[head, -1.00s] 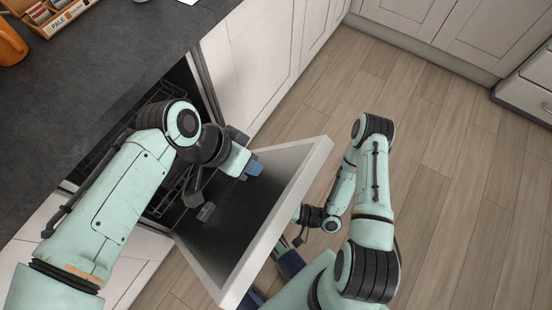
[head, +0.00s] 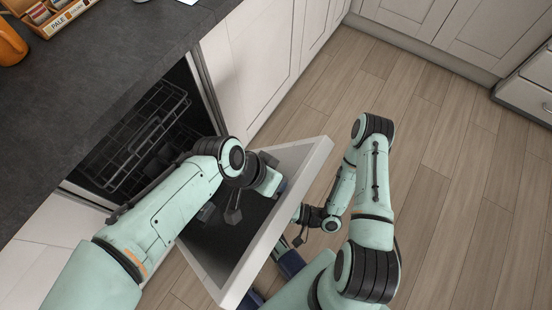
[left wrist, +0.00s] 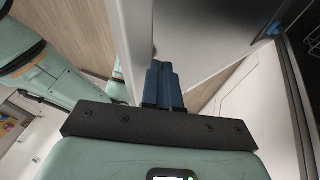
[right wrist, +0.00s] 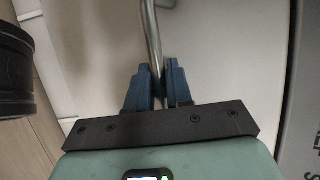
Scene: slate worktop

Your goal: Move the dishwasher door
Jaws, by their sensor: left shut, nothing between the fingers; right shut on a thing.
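The dishwasher door (head: 264,246) hangs partly open, a pale-edged panel with a dark inner face, tilted out from the dishwasher (head: 150,130). It also fills the upper part of the left wrist view (left wrist: 205,30). My left gripper (head: 283,186) is over the door's inner side, close to its free edge; its blue fingers (left wrist: 160,80) are together and empty. In the right wrist view my right gripper (right wrist: 157,85) is shut on the door's metal bar handle (right wrist: 151,30). In the head view the door hides the handle and most of that gripper.
A wire rack (head: 135,135) sits inside the dishwasher. The dark worktop (head: 100,85) lies above it, with an orange mug (head: 10,45) and a wooden box (head: 50,15) at the far left. Bare wooden floor (head: 450,190) lies to the right.

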